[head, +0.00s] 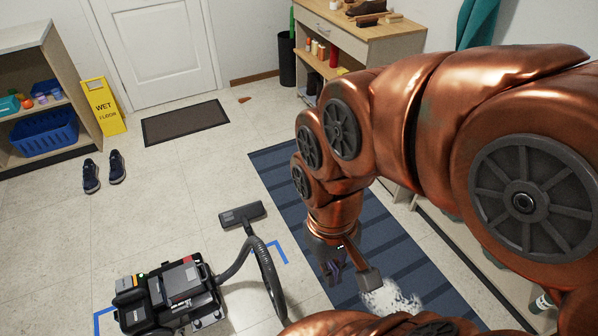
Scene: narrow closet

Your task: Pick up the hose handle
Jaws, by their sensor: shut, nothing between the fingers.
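A black and grey vacuum cleaner (170,297) stands on the tiles at the lower left. Its dark ribbed hose (268,272) arches up from the machine and curves down to the right, towards the bottom edge. A flat dark floor head (243,214) lies above the hose. I cannot clearly tell a separate handle on the hose; its lower end is hard to make out. My gripper (333,268) points down over the blue striped rug, to the right of the hose and apart from it. Its dark fingers are shut and empty.
Blue tape marks the floor by the vacuum. Shoes (104,171), a yellow wet-floor sign (103,105) and shelves stand left. A wooden cabinet (385,45) stands behind.

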